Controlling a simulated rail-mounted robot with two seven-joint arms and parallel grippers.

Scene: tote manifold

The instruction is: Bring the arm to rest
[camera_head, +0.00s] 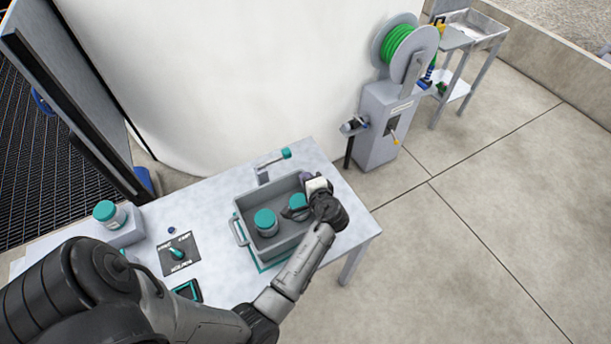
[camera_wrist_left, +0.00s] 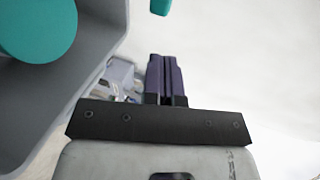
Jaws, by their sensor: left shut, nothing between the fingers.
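My left arm reaches from the lower left across the table to the grey tote (camera_head: 240,213). My left gripper (camera_head: 306,177) is at the tote's back right rim, and its dark fingers are shut together and empty in the left wrist view (camera_wrist_left: 167,78). Two teal-lidded jars stand in the tote, one at the left (camera_head: 265,221) and one at the right (camera_head: 297,202), which is partly hidden by my arm. In the wrist view a large teal lid (camera_wrist_left: 38,25) shows beside the tote wall. My right gripper is not in view.
The table (camera_head: 345,235) also bears a teal-lidded jar (camera_head: 107,214) on a grey block, a black switch panel (camera_head: 180,254) and a teal-handled tap (camera_head: 285,154) behind the tote. A grey stand with a green hose reel (camera_head: 397,45) is beyond. The floor at right is clear.

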